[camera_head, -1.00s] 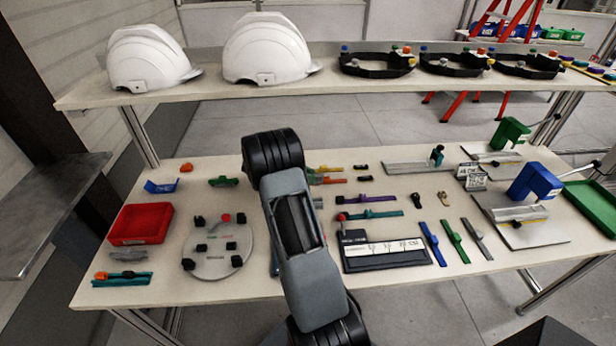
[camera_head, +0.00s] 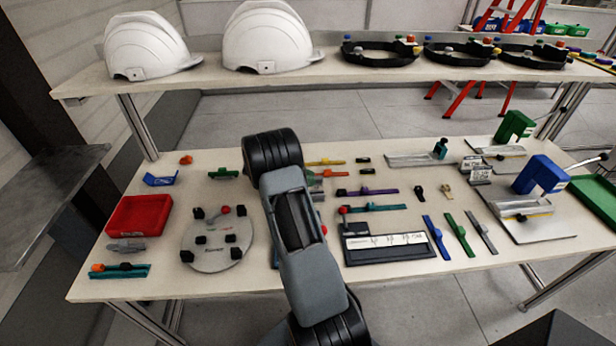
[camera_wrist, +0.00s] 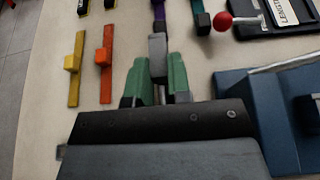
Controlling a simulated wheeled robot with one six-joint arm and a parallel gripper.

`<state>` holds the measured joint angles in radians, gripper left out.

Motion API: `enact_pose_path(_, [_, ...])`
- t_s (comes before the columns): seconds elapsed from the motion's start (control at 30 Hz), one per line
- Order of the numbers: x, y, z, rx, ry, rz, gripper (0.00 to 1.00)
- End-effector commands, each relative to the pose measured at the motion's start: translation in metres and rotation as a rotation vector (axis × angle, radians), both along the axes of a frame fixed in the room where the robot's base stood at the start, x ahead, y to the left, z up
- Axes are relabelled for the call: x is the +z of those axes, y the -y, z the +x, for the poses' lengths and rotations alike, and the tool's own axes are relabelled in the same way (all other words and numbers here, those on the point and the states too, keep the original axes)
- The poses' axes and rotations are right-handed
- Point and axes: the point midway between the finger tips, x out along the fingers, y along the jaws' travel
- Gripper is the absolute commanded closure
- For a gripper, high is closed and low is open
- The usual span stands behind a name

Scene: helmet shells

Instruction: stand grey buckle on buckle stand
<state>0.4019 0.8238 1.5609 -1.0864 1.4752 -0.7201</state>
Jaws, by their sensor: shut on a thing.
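In the wrist view my gripper (camera_wrist: 160,88) has green fingers shut on the grey buckle (camera_wrist: 157,48), a small grey block at the fingertips. A blue block-like fixture (camera_wrist: 262,112) with a pale rod stands right of my gripper in the wrist view, mostly hidden by my arm in the head view. I cannot tell which thing is the buckle stand.
Yellow (camera_wrist: 76,65) and orange (camera_wrist: 105,62) strips lie left of the gripper in the wrist view. A black gauge board (camera_head: 388,248) with a red knob is right of my arm. A round plate (camera_head: 216,243) and a red tray (camera_head: 138,216) are left. Helmets stand on the shelf above.

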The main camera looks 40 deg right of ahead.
Motion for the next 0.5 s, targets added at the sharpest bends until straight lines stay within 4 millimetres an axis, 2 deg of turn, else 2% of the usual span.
enact_pose_path(0.17, [-0.0106,0.0001,0.0002,0.000,0.001,-0.001,1.00])
enact_pose_path(0.5, [-0.0114,0.0001,0.0001,0.000,0.000,0.000,1.00])
